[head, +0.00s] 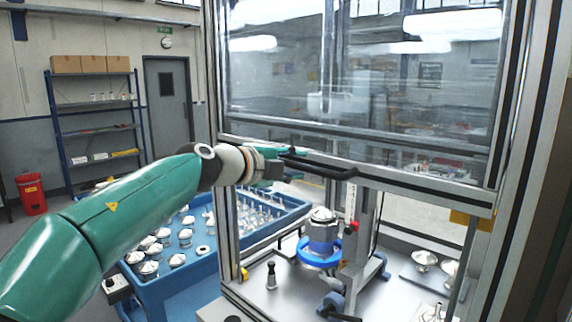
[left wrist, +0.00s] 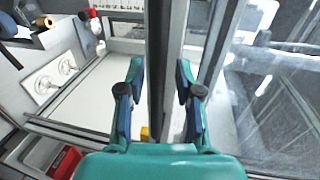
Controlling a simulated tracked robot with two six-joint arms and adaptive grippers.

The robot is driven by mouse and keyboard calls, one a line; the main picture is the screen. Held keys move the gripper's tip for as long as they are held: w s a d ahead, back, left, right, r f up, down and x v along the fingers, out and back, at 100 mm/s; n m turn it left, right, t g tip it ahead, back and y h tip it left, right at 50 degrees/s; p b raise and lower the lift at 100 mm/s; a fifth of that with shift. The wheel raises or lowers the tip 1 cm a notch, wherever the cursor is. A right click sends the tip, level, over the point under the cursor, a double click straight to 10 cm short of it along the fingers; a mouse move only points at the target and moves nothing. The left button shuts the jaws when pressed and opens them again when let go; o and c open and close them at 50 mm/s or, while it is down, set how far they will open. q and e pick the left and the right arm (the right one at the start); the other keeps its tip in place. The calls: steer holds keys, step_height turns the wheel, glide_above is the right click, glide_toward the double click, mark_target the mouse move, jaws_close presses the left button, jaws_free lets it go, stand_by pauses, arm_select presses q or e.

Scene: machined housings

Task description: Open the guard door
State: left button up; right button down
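The guard door (head: 365,75) is a clear panel in a grey metal frame in the head view. It is raised, with open space below its bottom rail. A black bar handle (head: 325,168) sits on that rail. My left gripper (head: 283,172) is at the handle's left end, partly hidden by its own wrist. In the left wrist view its two fingers (left wrist: 160,92) are spread apart on either side of a dark bar (left wrist: 158,60) of the door. Contact with the bar cannot be made out. My right gripper is not in view.
Below the door, the cell holds a blue and silver housing in a fixture (head: 322,240) and a small dark-topped pin (head: 271,275). A blue cart (head: 185,275) with several metal parts stands left of the cell. Frame posts (head: 228,235) bound the opening.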

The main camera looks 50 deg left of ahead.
arm_select(q)
steer(key=shift+w+f, duration=0.1)
steer(key=shift+w, duration=0.05)
steer(key=v, duration=1.2)
steer(key=shift+a+f, duration=0.1)
stand_by(0.4)
